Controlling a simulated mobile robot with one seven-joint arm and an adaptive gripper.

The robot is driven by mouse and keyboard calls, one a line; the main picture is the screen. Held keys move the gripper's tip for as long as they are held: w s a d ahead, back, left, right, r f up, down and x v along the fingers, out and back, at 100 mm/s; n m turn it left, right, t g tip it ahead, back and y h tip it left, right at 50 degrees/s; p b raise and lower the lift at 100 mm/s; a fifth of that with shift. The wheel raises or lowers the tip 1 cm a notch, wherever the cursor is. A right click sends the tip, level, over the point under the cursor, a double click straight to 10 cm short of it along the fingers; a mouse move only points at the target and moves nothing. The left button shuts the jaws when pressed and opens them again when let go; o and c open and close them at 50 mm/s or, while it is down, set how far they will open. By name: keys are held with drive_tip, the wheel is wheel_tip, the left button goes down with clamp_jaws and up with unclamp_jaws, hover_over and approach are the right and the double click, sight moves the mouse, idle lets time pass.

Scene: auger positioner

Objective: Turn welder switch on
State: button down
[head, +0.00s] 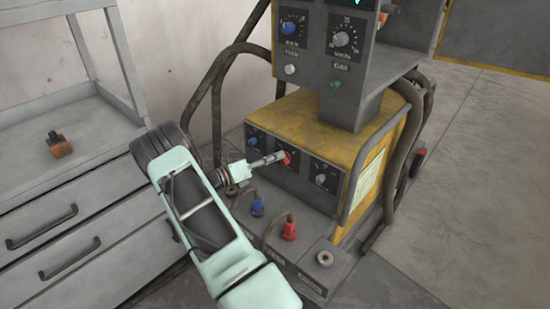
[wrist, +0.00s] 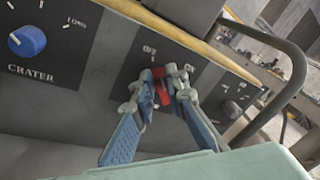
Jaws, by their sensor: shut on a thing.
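The welder (head: 310,125) is a yellow and dark grey machine in the middle of the head view. My gripper (wrist: 165,92) is shut on the red switch. It also shows in the head view (head: 276,158), reaching to the panel from the left. The fingers partly hide the switch.
A blue knob (wrist: 27,42) marked "CRATER" is left of the switch. Below the panel are blue (head: 257,207) and red (head: 289,229) cable plugs. A grey bent bar (head: 372,170) stands at the right. A drawer cabinet (head: 60,220) is at the left.

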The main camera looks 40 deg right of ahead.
drive_tip(key=shift+r+m, duration=0.1)
drive_tip(key=shift+m, duration=0.2)
drive_tip(key=m+p, duration=0.1)
drive_tip(key=m, duration=0.1)
drive_tip(key=s+m+t+y+p, duration=0.1)
drive_tip(key=m, duration=0.2)
drive_tip(key=m+y+p, duration=0.1)
drive_tip(key=m, duration=0.1)
drive_tip(key=shift+s+r+m+t, duration=0.25)
drive_tip(key=shift+r+m+t, duration=0.05)
drive_tip(key=shift+m+t, duration=0.1)
drive_tip(key=m, duration=0.1)
drive_tip(key=m+t+b, duration=0.1)
drive_tip(key=s+m+b, duration=0.1)
drive_tip(key=shift+f+m+t+y, duration=0.25)
drive_tip(key=shift+m+t+y, duration=0.05)
drive_tip(key=m+b, duration=0.2)
drive_tip(key=b, duration=0.1)
drive_tip(key=shift+s+f+t, duration=0.1)
drive_tip(key=shift+s+t, duration=0.05)
drive_tip(key=shift+t, duration=0.25)
drive_tip(key=shift+m+b, duration=0.4)
drive_tip(key=shift+b, duration=0.15)
drive_tip(key=c, duration=1.9)
unclamp_jaws()
drive_tip(key=shift+d+r, duration=0.1)
drive_tip(key=shift+r, duration=0.1)
drive_tip(key=shift+c, duration=0.2)
